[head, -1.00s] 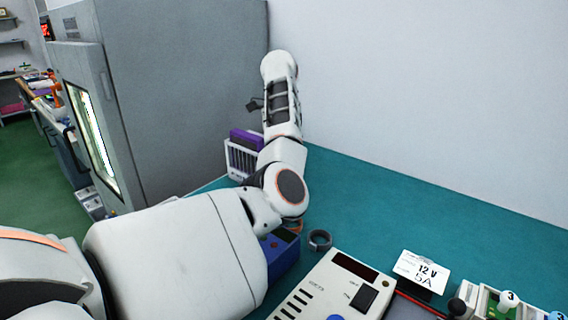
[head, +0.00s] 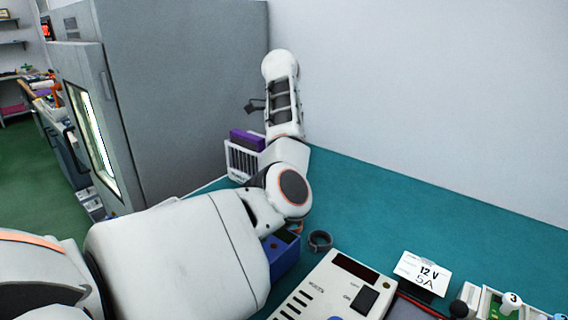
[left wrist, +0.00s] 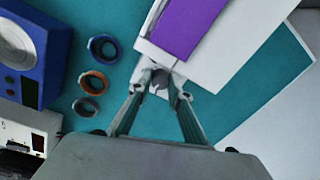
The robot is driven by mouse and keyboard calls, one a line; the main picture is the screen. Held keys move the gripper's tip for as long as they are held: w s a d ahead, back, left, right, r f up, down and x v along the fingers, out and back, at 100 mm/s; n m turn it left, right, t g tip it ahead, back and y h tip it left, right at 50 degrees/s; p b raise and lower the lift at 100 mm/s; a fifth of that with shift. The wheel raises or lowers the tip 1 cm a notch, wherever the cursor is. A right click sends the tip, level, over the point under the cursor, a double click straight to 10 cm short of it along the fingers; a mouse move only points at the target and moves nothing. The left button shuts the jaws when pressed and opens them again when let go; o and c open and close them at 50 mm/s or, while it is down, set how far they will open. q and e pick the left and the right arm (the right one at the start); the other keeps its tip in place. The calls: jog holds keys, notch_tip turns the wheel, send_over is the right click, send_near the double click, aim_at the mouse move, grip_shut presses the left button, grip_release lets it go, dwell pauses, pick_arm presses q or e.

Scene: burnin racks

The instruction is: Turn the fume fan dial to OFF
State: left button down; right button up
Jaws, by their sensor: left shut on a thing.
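My left arm reaches over the green bench in the head view, with part of a dark gripper (head: 255,106) showing beside its raised forearm. In the left wrist view my left gripper (left wrist: 160,80) has its fingertips close together on a small grey piece (left wrist: 160,86), beside the corner of a white rack holding a purple item (left wrist: 185,25). What the grey piece belongs to is unclear. A blue box (left wrist: 58,50) with a round pale disc lies at left; it shows partly behind my arm in the head view (head: 284,258). No dial labelled OFF is readable. My right gripper is out of view.
The white rack (head: 240,160) stands beside a tall grey cabinet (head: 190,100). Several rings lie by the blue box, including a dark one (head: 320,241). A cream instrument (head: 325,295) and a 12 V card (head: 422,272) are in front. The bench's back right is clear.

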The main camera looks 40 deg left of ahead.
pick_arm(q)
jog(key=n, duration=0.2)
jog(key=shift+f+n, duration=0.15)
jog(key=shift+n, duration=0.25)
jog(key=shift+n+b, duration=0.5)
jog(key=shift+n, duration=1.9)
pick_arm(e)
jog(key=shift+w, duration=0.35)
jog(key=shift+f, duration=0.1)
pick_arm(q)
jog(key=c, duration=1.8)
grip_release()
jog(key=shift+c, duration=0.2)
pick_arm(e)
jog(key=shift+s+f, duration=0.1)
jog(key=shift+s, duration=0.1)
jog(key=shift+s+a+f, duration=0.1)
